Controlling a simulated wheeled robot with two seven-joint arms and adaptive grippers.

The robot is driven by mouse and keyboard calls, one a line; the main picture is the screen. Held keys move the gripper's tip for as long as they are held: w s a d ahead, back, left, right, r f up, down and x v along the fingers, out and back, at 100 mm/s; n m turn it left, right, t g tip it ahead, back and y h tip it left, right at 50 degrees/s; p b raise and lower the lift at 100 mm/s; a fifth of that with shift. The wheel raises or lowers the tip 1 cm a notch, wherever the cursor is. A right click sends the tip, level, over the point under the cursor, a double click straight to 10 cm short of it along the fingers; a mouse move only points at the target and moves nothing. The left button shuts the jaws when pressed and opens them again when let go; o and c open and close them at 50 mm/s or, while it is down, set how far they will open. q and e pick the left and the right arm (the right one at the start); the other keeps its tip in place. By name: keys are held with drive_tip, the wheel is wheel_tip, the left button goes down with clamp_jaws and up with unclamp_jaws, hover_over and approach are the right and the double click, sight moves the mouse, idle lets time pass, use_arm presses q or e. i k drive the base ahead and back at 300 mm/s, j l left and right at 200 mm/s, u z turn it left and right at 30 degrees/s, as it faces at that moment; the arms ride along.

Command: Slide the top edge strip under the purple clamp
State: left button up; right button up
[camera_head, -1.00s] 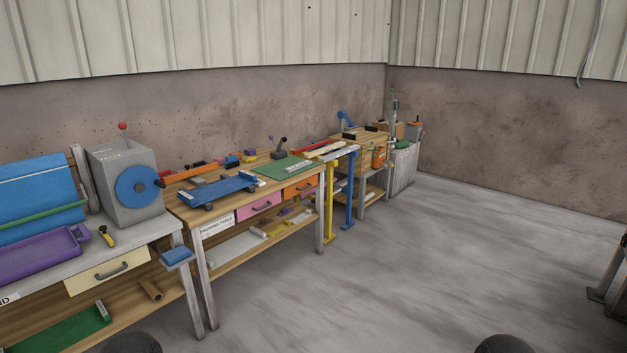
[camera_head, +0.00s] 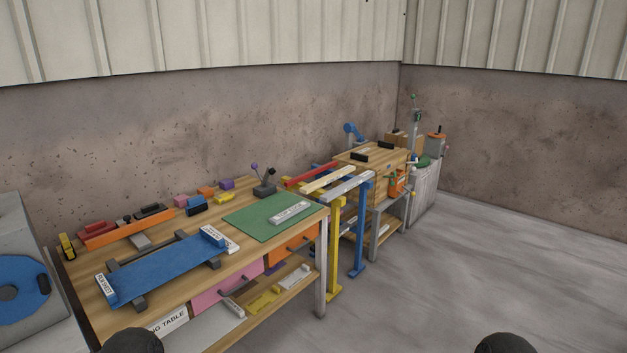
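A white strip with dark lettering that seems to start with "TOP" (camera_head: 289,213) lies flat on the green mat (camera_head: 250,222) at the right part of the packing table. A small dark clamp-like device with a purple knob (camera_head: 264,187) stands behind the mat. I cannot tell for sure that it is the purple clamp, since a small purple block (camera_head: 227,184) sits to its left. The strip is apart from both. Neither gripper shows; only dark rounded parts, likely of my own arms, show at the bottom edge.
A blue panel (camera_head: 165,273) with white end pieces lies on the packing table (camera_head: 84,305). A long orange holder (camera_head: 112,236) and small coloured blocks line the back. Yellow (camera_head: 335,250) and blue (camera_head: 359,230) stands are at the table's right end. Open floor (camera_head: 470,270) lies right.

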sight(277, 218)
drive_tip(key=i, duration=2.4)
drive_tip(key=i+z, duration=0.15)
drive_tip(key=i, duration=0.15)
